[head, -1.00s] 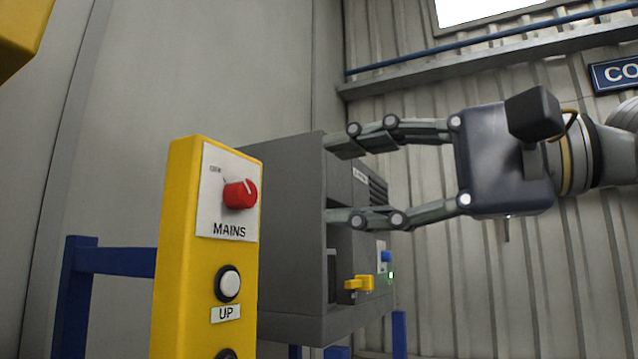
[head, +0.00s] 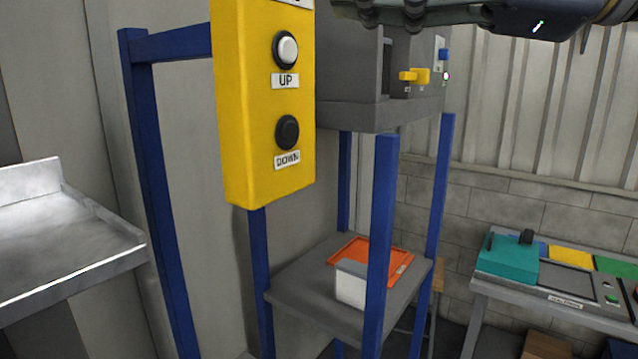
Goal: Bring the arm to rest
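My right gripper (head: 375,12) is at the top edge, its arm coming in from the right. Only its lower finger and the underside of its dark body show; the upper finger is out of frame. The visible finger stands out straight, spread as before, and nothing shows in its grip. It overlaps the upper part of the grey machine box (head: 350,115) in the picture; whether it touches the box I cannot tell. My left gripper is not in view.
A yellow control box (head: 238,130) with UP and DOWN buttons hangs near centre. A blue-legged stand (head: 378,250) holds an orange tray (head: 405,258) and a white block (head: 351,285) on its shelf. A metal tray (head: 60,240) is left, a workbench (head: 560,305) right.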

